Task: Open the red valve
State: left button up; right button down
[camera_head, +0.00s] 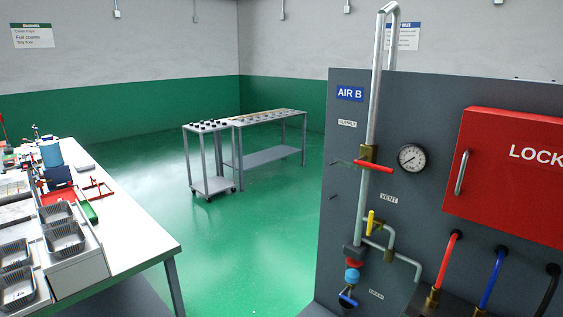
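The red valve (375,166) is a lever handle on a brass body, fitted on the tall vertical metal pipe (375,100) at the grey panel. Its lever lies roughly crosswise to the pipe, just below the SUPPLY label (347,123). Neither of my grippers is in view, and nothing touches the lever.
A pressure gauge (412,158) sits right of the valve. A yellow handle (371,222) and a blue handle (348,298) are lower down. A red lock box (505,190) and hoses stand at right. A white workbench (135,245) is at left; green floor (245,255) lies between.

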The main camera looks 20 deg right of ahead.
aim_at(360, 161)
jog(key=l+z, duration=0.1)
jog(key=z, duration=0.3)
jog(key=i+l+z, duration=0.1)
jog(key=z, duration=0.7)
jog(key=i+l, duration=0.05)
